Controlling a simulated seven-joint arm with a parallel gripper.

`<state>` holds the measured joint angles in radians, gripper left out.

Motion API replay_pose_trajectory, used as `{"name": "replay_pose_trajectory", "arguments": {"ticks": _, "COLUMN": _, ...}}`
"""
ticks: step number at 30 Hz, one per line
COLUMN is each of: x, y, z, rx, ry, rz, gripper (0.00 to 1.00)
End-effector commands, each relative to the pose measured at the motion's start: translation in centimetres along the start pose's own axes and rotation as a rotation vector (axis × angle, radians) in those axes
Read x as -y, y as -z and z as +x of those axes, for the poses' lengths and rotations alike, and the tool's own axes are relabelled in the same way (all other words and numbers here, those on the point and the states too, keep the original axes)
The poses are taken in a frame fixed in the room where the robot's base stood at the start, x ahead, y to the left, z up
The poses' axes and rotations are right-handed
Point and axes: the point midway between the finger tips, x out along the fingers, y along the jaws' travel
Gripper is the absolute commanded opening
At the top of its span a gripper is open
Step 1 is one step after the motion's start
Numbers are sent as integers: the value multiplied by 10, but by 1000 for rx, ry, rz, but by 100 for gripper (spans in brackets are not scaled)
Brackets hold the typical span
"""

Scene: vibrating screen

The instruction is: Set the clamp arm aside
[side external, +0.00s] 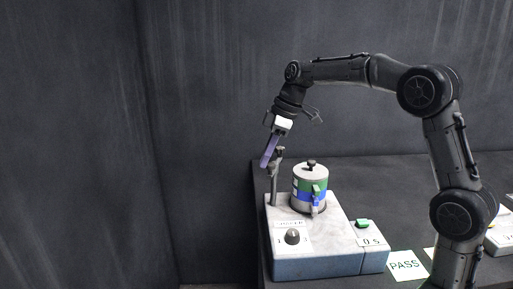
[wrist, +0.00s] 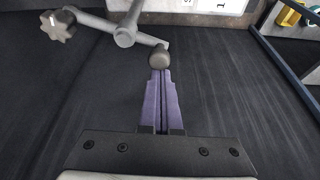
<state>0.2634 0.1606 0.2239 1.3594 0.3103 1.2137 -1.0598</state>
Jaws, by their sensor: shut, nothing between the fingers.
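The clamp arm is a grey bar (wrist: 112,27) with a star-shaped knob (wrist: 58,26) at its left end and a rounded dark tip (wrist: 159,59) at its right end, in the wrist view. Its post (side external: 274,186) stands at the back left of the shaker base in the side view. My gripper (side external: 265,163) has purple fingers and is above the post, left of the sieve stack. In the wrist view my gripper (wrist: 160,80) is shut, with its fingertips at the rounded tip. I cannot tell whether they touch it. Nothing is between the fingers.
The sieve stack (side external: 309,190), with white, green and blue bands and a lidded top, stands on the white and blue shaker base (side external: 325,262). The base has a dial (side external: 292,237) and a green button (side external: 362,223). A PASS card (side external: 407,265) lies to its right. Dark table is clear behind.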

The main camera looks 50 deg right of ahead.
Motion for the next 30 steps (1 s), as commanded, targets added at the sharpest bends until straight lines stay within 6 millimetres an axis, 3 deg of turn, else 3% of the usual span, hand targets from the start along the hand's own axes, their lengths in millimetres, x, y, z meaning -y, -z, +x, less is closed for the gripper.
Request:
{"name": "replay_pose_trajectory", "arguments": {"ticks": 7, "x": 3, "y": -8, "z": -3, "rx": 1, "ry": 51, "rz": -141, "gripper": 0}}
{"name": "replay_pose_trajectory", "arguments": {"ticks": 30, "x": 5, "y": -13, "z": -5, "rx": 1, "ry": 48, "rz": -136, "gripper": 0}}
